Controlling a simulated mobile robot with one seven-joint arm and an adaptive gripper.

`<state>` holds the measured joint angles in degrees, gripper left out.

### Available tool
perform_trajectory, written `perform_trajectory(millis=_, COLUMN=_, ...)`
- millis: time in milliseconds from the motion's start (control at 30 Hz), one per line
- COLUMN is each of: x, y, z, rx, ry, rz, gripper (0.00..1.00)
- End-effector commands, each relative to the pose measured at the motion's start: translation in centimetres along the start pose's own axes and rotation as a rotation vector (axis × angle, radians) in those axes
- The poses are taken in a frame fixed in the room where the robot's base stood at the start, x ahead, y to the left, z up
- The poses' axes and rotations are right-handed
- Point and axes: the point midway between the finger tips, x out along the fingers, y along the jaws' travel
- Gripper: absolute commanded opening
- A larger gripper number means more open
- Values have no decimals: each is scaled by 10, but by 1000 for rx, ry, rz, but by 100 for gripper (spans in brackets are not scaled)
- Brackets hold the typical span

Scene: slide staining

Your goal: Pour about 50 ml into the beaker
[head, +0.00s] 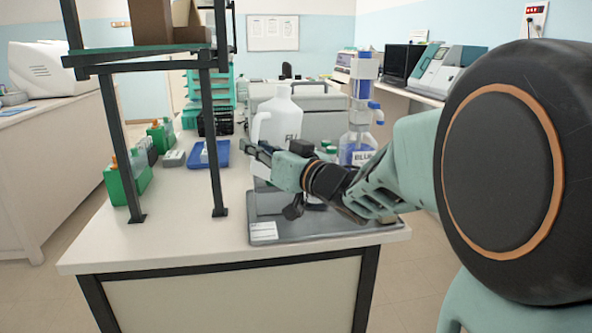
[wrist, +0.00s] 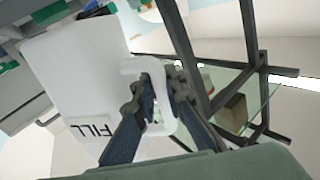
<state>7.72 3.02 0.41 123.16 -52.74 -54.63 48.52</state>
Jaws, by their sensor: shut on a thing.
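A white plastic jug (head: 284,112) lettered FILL stands out above the bench in the head view, looking upright. It also fills the left of the wrist view (wrist: 75,75), where its handle (wrist: 165,118) runs between my fingers. My gripper (head: 252,150) is shut on the jug's handle; its fingers also show in the wrist view (wrist: 155,95). I cannot make out the beaker in either view; my gripper and the jug may hide it. Whether the jug's base touches anything is hidden.
A grey tray (head: 340,228) lies at the bench's front edge below my arm. A dispenser bottle (head: 358,148) labelled BLUE stands right of the jug. A black-framed shelf (head: 212,140), green boxes (head: 122,188) and a blue tray (head: 216,154) are on the left. The front left bench top is clear.

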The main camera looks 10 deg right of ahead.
Motion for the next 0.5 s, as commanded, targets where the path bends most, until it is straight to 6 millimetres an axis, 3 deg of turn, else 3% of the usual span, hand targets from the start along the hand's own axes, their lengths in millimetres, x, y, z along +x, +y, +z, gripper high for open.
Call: perform_trajectory(millis=500, x=1, y=-3, z=-29, rx=319, ry=110, rz=-1, gripper=0)
